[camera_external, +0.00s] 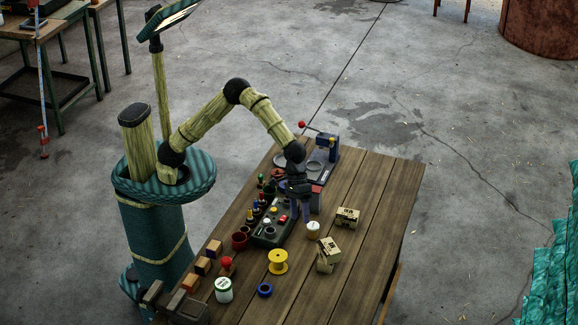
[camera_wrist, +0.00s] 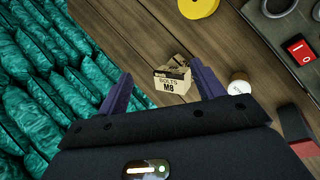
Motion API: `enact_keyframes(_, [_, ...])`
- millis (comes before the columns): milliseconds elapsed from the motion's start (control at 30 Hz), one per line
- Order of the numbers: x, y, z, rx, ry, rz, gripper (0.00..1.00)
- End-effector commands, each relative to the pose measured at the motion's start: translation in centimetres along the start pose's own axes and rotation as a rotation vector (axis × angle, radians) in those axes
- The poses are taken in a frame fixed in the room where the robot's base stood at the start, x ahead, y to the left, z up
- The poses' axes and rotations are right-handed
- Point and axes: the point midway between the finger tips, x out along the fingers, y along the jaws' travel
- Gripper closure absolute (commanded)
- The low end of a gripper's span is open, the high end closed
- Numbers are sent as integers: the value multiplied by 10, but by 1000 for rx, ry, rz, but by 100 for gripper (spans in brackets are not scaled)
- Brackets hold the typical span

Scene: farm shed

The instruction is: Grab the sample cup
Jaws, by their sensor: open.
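In the wrist view the white cup (camera_wrist: 240,84) is just right of the right finger, outside the jaws. My gripper (camera_external: 300,216) points down above the table, just left of the cup in the external view. In the wrist view my gripper (camera_wrist: 160,74) is open, its two purple fingers wide apart with nothing held. A box marked "BOLTS M8" (camera_wrist: 172,84) shows between the fingers, farther off. I cannot tell the exact height above the cup.
Cardboard boxes (camera_external: 347,217) (camera_external: 329,250) and a yellow spool (camera_external: 278,262) stand near the cup. A grey panel with a red switch (camera_external: 270,235) lies to its left. A blue-grey machine (camera_external: 324,160) stands behind. The table's right side (camera_external: 385,205) is clear.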

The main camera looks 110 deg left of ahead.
Motion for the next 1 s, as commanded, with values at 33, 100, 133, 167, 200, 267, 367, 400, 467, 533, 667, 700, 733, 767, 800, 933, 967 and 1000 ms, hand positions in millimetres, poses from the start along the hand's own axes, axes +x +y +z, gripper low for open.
enact_keyframes(33, [9,-4,6,131,16,-60,33])
enact_keyframes(100, [19,-13,9,319,34,-149,33])
enact_keyframes(133, [22,-16,10,401,40,-187,33])
enact_keyframes(167, [24,-19,10,482,44,-226,33])
enact_keyframes(200, [27,-23,12,588,48,-280,33])
enact_keyframes(267, [29,-28,12,747,49,-361,33])
enact_keyframes(367, [29,-34,12,1003,39,-502,33])
enact_keyframes(400, [27,-35,12,1103,31,-559,33])
enact_keyframes(467, [22,-37,12,1249,13,-649,33])
enact_keyframes(533, [15,-36,11,1413,-15,-758,33])
enact_keyframes(667, [-5,-30,12,1692,-87,-969,33])
enact_keyframes(700, [-12,-27,12,1771,-116,-1037,33])
enact_keyframes(733, [-18,-24,13,1828,-140,-1090,33])
enact_keyframes(767, [-25,-22,14,1882,-165,-1143,33])
enact_keyframes(800, [-34,-17,16,1951,-204,-1215,33])
enact_keyframes(933, [-66,-1,23,2129,-339,-1442,33])
enact_keyframes(967, [-73,2,25,2158,-371,-1489,33])
enact_keyframes(1000, [-81,6,27,2189,-411,-1542,33])
